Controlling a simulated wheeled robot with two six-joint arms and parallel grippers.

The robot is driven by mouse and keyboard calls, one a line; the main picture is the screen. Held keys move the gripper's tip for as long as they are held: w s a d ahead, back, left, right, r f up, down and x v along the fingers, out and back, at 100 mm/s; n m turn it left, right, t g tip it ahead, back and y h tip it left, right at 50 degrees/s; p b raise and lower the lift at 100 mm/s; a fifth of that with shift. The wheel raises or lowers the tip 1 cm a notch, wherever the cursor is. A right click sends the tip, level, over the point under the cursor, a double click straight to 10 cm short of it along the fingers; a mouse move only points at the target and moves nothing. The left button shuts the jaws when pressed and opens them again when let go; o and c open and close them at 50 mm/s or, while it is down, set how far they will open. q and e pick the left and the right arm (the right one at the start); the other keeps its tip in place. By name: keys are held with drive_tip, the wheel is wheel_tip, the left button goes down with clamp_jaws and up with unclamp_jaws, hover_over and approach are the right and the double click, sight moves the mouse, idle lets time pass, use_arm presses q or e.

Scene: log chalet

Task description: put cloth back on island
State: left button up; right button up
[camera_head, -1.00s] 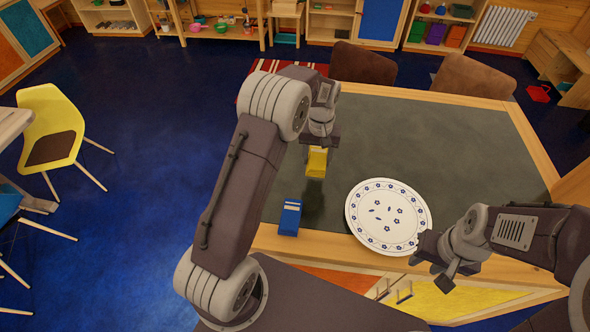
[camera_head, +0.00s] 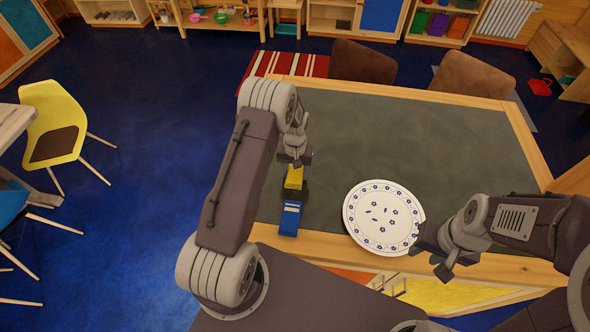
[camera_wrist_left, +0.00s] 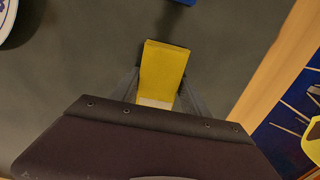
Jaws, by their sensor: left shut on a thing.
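A yellow cloth (camera_head: 293,179), folded into a block, is in my left gripper (camera_head: 296,163). The left gripper is shut on it. In the left wrist view the cloth (camera_wrist_left: 163,68) points away between the fingers, with a white band near the grip. The cloth is over the dark top of the island (camera_head: 400,130), near its left edge. I cannot tell if it touches the top. My right gripper (camera_head: 438,256) is open and empty at the island's front edge, beside the plate.
A blue folded thing with white stripes (camera_head: 289,218) lies just in front of the yellow cloth. A white plate with blue flowers (camera_head: 383,217) lies to its right. The middle and back of the top are clear. Two brown chairs (camera_head: 362,62) stand behind.

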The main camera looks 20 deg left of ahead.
use_arm(q)
drive_tip(key=shift+s, duration=0.1)
drive_tip(key=shift+s+f, duration=0.1)
drive_tip(key=shift+f, duration=0.05)
drive_tip(key=o, duration=1.3)
